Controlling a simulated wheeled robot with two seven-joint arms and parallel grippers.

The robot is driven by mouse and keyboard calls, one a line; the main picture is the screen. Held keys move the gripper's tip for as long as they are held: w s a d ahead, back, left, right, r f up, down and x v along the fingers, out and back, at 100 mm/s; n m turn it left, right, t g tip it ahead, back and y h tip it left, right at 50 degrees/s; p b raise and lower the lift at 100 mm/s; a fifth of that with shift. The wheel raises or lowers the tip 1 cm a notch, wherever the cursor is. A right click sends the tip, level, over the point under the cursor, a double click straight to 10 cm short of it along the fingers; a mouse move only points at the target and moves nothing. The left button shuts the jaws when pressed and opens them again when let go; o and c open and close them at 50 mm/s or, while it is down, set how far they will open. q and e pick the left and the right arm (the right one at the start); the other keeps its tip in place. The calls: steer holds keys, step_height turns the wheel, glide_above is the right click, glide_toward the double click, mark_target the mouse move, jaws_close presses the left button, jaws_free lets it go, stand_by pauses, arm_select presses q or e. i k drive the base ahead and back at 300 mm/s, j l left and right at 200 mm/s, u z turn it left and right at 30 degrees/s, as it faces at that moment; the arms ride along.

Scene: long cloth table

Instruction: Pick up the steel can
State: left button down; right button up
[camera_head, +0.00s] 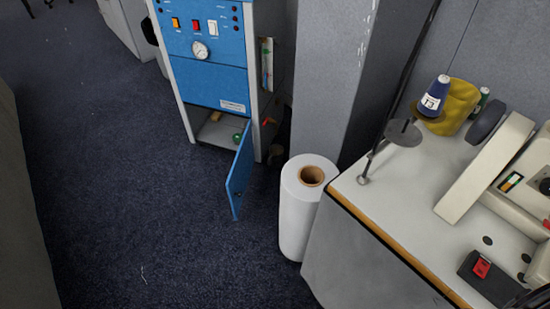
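I cannot make out a steel can anywhere in the head view. Neither of my grippers shows in this view, so I cannot see whether they are open or shut. No long cloth table can be made out with certainty; a dark, plain surface (22,220) fills the left edge.
A blue cabinet (215,85) stands ahead with its lower door (240,172) swung open. A white roll (300,215) stands beside a white sewing-machine table (390,195) on the right. A blue thread cone (434,97) and yellow object (460,105) are there. The dark carpet (120,180) is clear.

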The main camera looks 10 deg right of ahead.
mark_target(275, 159)
steer(key=i+j+z, duration=0.1)
steer(key=i+j, duration=0.25)
steer(key=j, duration=0.3)
steer(key=i+j+z, duration=0.15)
steer(key=j, duration=0.2)
steer(key=i+j, duration=0.2)
steer(key=j, duration=0.15)
steer(key=i+j+z, duration=0.15)
steer(key=j, duration=0.15)
